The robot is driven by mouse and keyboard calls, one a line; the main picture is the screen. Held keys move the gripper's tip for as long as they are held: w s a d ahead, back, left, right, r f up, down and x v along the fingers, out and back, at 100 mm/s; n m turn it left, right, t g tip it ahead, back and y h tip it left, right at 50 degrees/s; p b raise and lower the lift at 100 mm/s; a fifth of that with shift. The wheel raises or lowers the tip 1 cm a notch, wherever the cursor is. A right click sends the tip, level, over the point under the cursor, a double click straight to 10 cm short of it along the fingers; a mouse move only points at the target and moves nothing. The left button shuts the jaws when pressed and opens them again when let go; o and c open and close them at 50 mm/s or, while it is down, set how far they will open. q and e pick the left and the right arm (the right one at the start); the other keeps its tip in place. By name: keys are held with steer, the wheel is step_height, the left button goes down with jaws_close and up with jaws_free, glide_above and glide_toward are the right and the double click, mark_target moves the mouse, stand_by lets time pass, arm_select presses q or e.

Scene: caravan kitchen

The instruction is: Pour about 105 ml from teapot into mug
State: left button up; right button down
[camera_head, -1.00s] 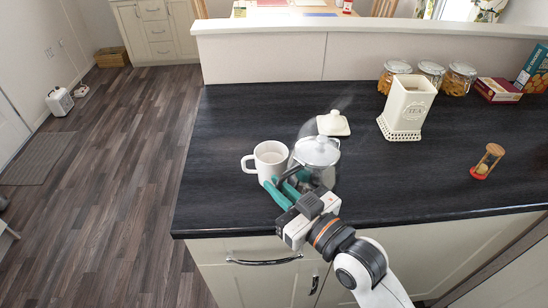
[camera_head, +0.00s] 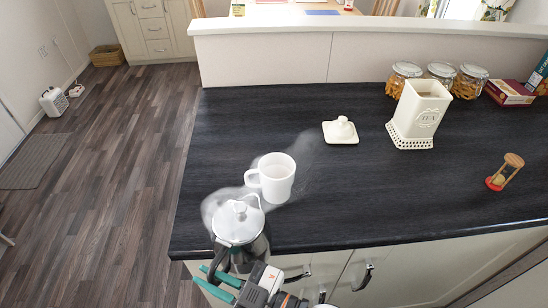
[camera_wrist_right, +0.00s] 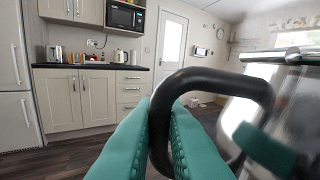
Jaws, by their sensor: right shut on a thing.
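The white mug (camera_head: 279,187) stands upright on the dark counter, its handle to the left; I cannot make out any liquid inside. The teapot (camera_head: 240,229), with a shiny pale lid and knob, is in front and left of the mug at the counter's front edge, looking roughly upright. Its lower part is partly hidden by my gripper. My right gripper (camera_head: 219,281) has its green fingers shut on the teapot's dark handle. In the wrist view the fingers (camera_wrist_right: 160,140) close around the black handle (camera_wrist_right: 215,80), with the shiny body at the right. My left gripper is out of view.
A cream lid-like dish (camera_head: 341,132) lies behind the mug. The counter (camera_head: 380,200) between mug and hourglass is clear.

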mark_target(231, 233)
steer(key=shift+s+r, duration=0.15)
steer(key=shift+s, duration=0.1)
steer(key=shift+w+d+r+m+p, duration=0.1)
steer(key=shift+w+r+m+p, duration=0.15)
steer(key=shift+r, duration=0.3)
steer(key=shift+w+d+r+m+p, duration=0.1)
steer(key=shift+r+m+p, duration=0.25)
steer(key=shift+r, duration=0.15)
steer(key=w+d+r+m+p, duration=0.1)
steer(key=w+r+m, duration=0.1)
steer(key=r, duration=0.1)
steer(key=w+d+r+m+p, duration=0.1)
steer(key=w+r+m+p, duration=0.1)
steer(key=r, duration=0.1)
steer(key=w+r+m+p, duration=0.1)
steer(key=r+m+p, duration=0.1)
steer(key=shift+w+d+r, duration=0.4)
steer(key=shift+w+d+r+m+p, duration=0.25)
steer(key=shift+w+r+m+p, duration=0.2)
steer(key=shift+r+m+p, duration=0.15)
steer(key=shift+w+d+r+m+p, duration=0.2)
steer(key=shift+w+r+m+p, duration=0.2)
steer(key=shift+r+m+p, duration=0.15)
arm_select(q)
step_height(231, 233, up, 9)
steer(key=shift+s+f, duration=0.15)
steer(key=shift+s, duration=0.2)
